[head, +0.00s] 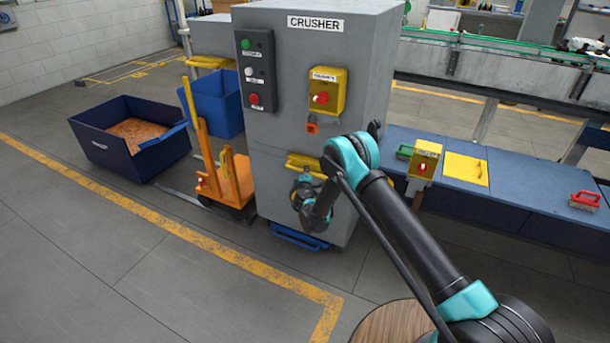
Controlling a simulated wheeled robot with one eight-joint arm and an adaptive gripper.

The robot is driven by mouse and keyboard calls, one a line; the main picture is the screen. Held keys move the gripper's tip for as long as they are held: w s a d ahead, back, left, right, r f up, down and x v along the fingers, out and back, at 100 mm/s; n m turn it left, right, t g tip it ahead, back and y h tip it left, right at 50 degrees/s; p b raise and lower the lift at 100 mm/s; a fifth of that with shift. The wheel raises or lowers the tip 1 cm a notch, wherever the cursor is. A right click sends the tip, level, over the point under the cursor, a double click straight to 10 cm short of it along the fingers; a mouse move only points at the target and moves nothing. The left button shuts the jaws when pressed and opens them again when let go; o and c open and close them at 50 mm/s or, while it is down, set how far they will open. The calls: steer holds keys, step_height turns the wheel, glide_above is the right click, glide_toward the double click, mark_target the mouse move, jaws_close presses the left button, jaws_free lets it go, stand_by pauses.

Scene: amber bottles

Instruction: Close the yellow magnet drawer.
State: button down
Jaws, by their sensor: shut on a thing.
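The yellow magnet drawer (305,161) shows as a yellow bar low on the front of the grey crusher (266,130). My gripper (304,180) is at the drawer's front, just below the yellow bar in the picture. It is shut on the drawer, though its fingertips are small and partly hidden by the wrist. My arm reaches in from the lower right and covers part of the crusher's lower front. How far the drawer stands out from the crusher is hard to tell.
A yellow switch box (327,92) and a button panel (256,72) are on the crusher. An orange pallet truck (232,180) stands left, near a dark blue bin (115,152). A blue bench (480,204) runs right. The floor in front is clear.

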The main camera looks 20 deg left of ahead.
steer(key=shift+w, duration=1.5)
steer(key=shift+d, duration=0.1)
steer(key=c, duration=1.4)
jaws_free()
steer(key=shift+c, duration=0.2)
steer(key=v, duration=0.7)
steer(key=shift+s+d, duration=0.15)
steer(key=shift+s, duration=0.1)
